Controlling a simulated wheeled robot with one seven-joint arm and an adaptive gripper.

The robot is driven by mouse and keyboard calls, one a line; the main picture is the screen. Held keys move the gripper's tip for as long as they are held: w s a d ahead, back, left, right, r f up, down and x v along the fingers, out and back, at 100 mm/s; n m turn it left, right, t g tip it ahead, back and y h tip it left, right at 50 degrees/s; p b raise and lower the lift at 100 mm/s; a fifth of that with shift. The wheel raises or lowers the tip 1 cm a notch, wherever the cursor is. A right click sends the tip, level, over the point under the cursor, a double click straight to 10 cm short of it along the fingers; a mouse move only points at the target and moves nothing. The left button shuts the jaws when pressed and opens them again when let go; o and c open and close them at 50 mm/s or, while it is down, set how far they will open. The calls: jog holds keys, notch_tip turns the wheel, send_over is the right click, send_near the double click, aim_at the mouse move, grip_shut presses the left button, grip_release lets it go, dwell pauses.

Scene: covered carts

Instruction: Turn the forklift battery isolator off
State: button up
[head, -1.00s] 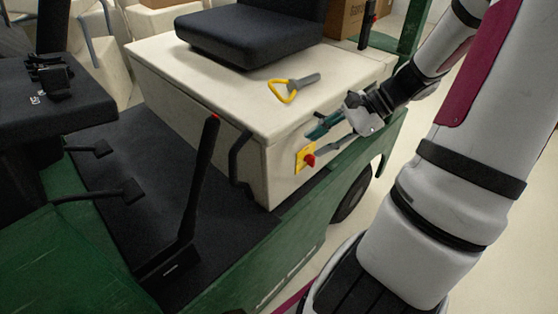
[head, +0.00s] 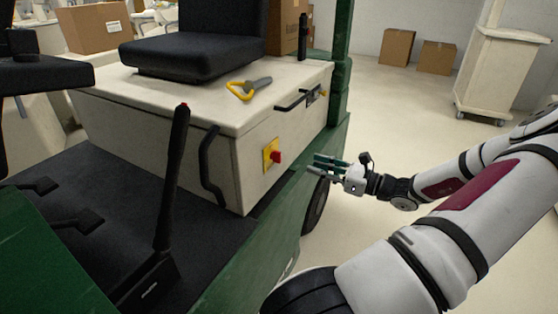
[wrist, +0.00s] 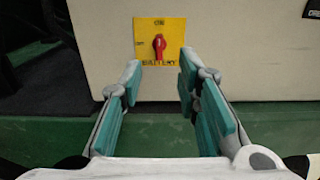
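The battery isolator is a red rotary knob (head: 277,157) on a yellow plate (head: 267,150), on the side of the forklift's cream seat box. In the wrist view the red knob (wrist: 159,44) stands upright on the yellow plate (wrist: 174,27) lettered BATTERY, just beyond and between my fingertips. My gripper (head: 318,166) is to the right of the isolator in the head view, apart from it. In the wrist view my gripper (wrist: 158,75) is open and empty, its teal-padded fingers spread apart toward the plate.
A black curved handle (head: 211,170) is left of the isolator and another black handle (head: 291,101) is on the right face of the box. A yellow-handled tool (head: 243,89) lies on top. A black lever (head: 172,175) rises from the floor. Open floor lies right.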

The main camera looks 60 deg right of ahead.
aim_at(277, 157)
jog(key=w+a+b, duration=0.1)
jog(key=w+b, duration=0.1)
jog(key=w, duration=1)
jog(key=shift+b, duration=0.35)
jog(key=shift+c, duration=0.2)
grip_shut()
